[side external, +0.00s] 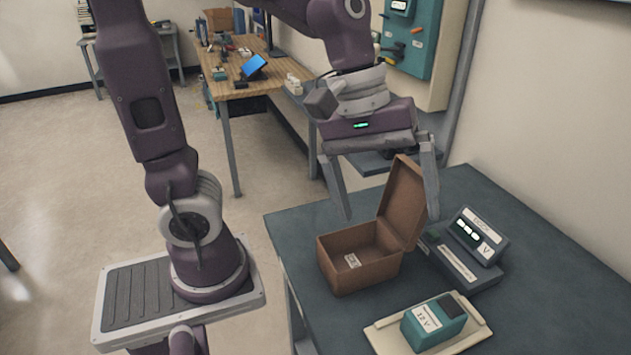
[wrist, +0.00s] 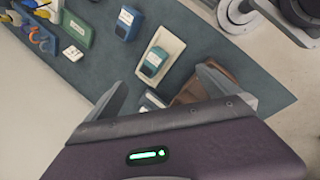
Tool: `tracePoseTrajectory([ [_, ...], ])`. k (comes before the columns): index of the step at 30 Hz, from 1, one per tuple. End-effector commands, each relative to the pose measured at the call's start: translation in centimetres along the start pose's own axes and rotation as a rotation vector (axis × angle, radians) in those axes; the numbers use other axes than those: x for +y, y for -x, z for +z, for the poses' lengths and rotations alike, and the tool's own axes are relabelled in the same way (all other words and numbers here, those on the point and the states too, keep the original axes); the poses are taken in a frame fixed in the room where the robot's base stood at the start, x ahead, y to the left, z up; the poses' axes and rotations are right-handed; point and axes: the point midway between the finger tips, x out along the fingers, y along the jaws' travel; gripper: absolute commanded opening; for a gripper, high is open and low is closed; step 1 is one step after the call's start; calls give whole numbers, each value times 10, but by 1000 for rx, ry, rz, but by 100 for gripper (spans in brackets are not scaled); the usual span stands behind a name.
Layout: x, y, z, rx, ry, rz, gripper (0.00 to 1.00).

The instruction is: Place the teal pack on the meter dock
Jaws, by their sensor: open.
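The teal pack (side external: 432,322), with a white 12 V label and a dark end, lies on a cream tray (side external: 474,333) at the table's front. The wrist view also shows the teal pack (wrist: 153,62) on its tray. The meter dock (side external: 458,267) is a dark grey base with a tilted display meter (side external: 478,236), right of the brown box. In the wrist view the meter (wrist: 151,102) is partly hidden by my gripper. My gripper (side external: 389,212) is open and empty, pointing down above the brown box, apart from the pack.
The brown box (side external: 342,276) stands with its lid raised beside the dock; a small white label lies inside. The wrist view shows a blue pack (wrist: 128,23), a green case (wrist: 77,30) and coloured cables (wrist: 38,36) farther along the table. Bare table (side external: 565,310) lies right of the tray.

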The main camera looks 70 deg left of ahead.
Motion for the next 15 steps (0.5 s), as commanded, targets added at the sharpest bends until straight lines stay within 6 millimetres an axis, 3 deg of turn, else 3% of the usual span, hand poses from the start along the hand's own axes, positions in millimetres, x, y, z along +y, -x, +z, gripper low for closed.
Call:
tracePoseTrajectory([
  [1, -17, 19, 11, 75, -175, 15, 100],
  [3, -44, 36, 22, 192, -430, -12, 100],
  [6, -75, 48, 29, 333, -695, -86, 100],
  [10, -94, 53, 30, 422, -853, -160, 100],
  [15, -96, 53, 30, 430, -873, -171, 100],
])
